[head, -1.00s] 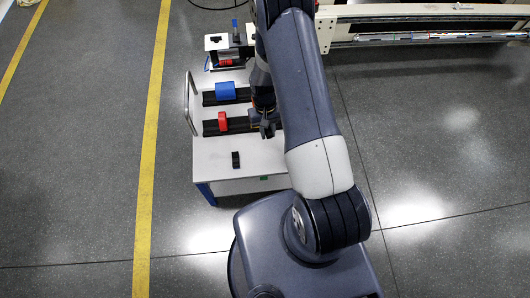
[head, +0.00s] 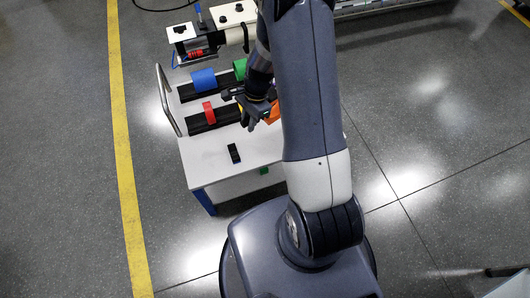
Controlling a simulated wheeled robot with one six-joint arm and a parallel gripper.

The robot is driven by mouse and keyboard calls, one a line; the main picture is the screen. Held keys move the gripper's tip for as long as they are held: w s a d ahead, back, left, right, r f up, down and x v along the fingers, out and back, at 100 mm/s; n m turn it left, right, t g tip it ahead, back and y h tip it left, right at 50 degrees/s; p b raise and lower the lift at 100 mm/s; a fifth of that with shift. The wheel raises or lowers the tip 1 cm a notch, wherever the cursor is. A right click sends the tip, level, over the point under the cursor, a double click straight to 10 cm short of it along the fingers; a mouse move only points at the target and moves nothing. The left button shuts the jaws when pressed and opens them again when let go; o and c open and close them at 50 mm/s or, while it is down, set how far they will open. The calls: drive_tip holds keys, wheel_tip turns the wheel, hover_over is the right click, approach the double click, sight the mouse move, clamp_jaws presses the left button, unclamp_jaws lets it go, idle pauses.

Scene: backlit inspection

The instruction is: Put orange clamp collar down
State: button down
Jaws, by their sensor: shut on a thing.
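The orange clamp collar (head: 272,113) shows in the head view beside the fingers of my gripper (head: 257,115). My gripper is shut on it, over the right part of the white cart top. My arm hides part of the collar, and I cannot tell whether it touches anything below. The white cart top (head: 206,163) has a bare front area under and left of the gripper.
A red collar (head: 209,112) sits on the near black rail, a blue one (head: 204,79) and a green one (head: 239,68) on the far rail. A small black block (head: 234,153) lies near the front. A metal handle (head: 164,98) stands at the left edge.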

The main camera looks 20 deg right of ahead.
drive_tip(key=f+m+b, duration=0.1)
drive_tip(key=f+m+t+b, duration=0.1)
drive_tip(key=m+b, duration=0.1)
drive_tip(key=shift+a, duration=0.25)
drive_tip(key=shift+m, duration=0.3)
drive_tip(key=b+x, duration=0.1)
drive_tip(key=x, duration=0.2)
drive_tip(key=d+b+x, duration=0.1)
drive_tip(key=x, duration=0.2)
drive_tip(key=d+b+x, duration=0.1)
drive_tip(key=x, duration=0.2)
drive_tip(key=shift+d+f+b, duration=0.1)
drive_tip(key=shift+f+b, duration=0.25)
drive_tip(key=shift+f, duration=0.2)
drive_tip(key=c, duration=1.3)
unclamp_jaws()
drive_tip(key=shift+o, duration=0.2)
drive_tip(key=p+v, duration=0.4)
drive_tip(key=v, duration=0.8)
drive_tip(key=shift+d, duration=0.15)
